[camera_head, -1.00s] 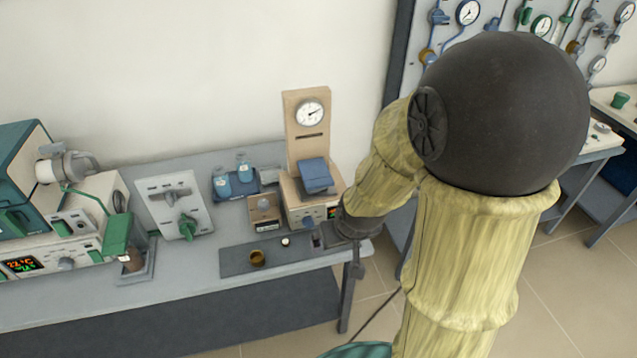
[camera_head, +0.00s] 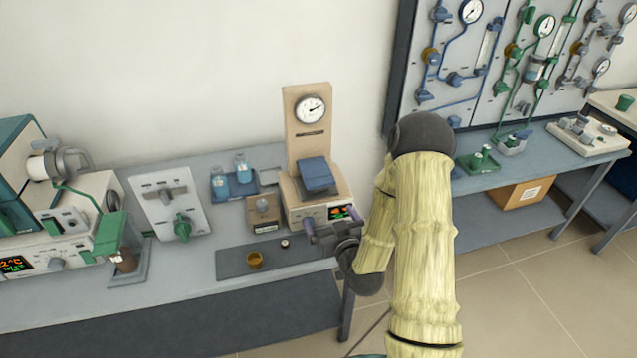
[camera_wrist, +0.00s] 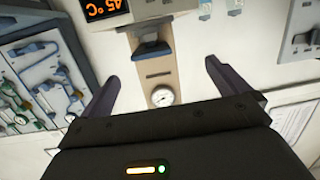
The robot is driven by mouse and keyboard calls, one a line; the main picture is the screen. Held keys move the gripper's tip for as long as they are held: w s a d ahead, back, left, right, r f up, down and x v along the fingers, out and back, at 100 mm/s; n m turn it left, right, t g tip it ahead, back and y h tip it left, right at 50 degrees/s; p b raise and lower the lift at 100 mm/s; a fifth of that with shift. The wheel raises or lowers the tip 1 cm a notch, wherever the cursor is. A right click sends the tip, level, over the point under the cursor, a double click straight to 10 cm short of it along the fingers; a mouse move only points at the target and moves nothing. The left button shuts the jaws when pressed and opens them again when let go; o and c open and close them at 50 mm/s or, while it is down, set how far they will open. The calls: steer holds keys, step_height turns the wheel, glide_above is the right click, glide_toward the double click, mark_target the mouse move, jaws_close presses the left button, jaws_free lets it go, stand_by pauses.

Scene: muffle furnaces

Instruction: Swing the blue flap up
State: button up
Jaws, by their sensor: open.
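The blue flap (camera_head: 317,173) sits on the front of a beige device (camera_head: 296,200) with a tall back panel and a round dial. The flap slopes down toward the front of the device. My gripper (camera_head: 328,226) is just in front of the device, below the flap. In the wrist view the device appears upside down, with the dark blue flap (camera_wrist: 152,48) near the top middle. There my gripper (camera_wrist: 162,70) shows its two fingers wide apart, with nothing between them. I cannot see any contact with the flap.
A lit display (camera_head: 341,212) is on the device's front. A small beige box (camera_head: 263,212) and blue bottles (camera_head: 243,170) stand to its left. A brass cup (camera_head: 254,260) is on the dark mat (camera_head: 230,265). A panel with levers (camera_head: 171,200) stands farther left.

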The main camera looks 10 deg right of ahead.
mark_target(319, 179)
steer(key=shift+s+d+f+m+t+h, duration=0.15)
steer(key=shift+s+d+m+t+h, duration=0.15)
steer(key=shift+d+m+t, duration=0.55)
steer(key=shift+a+n, duration=0.15)
steer(key=shift+n, duration=0.1)
steer(key=w+p, duration=0.1)
steer(key=w, duration=0.4)
steer(key=w+p, duration=0.1)
steer(key=w, duration=0.5)
steer(key=w+p, duration=0.1)
steer(key=w, duration=0.5)
steer(key=shift+w+a, duration=0.25)
steer(key=shift+a, duration=0.15)
steer(key=c, duration=1.3)
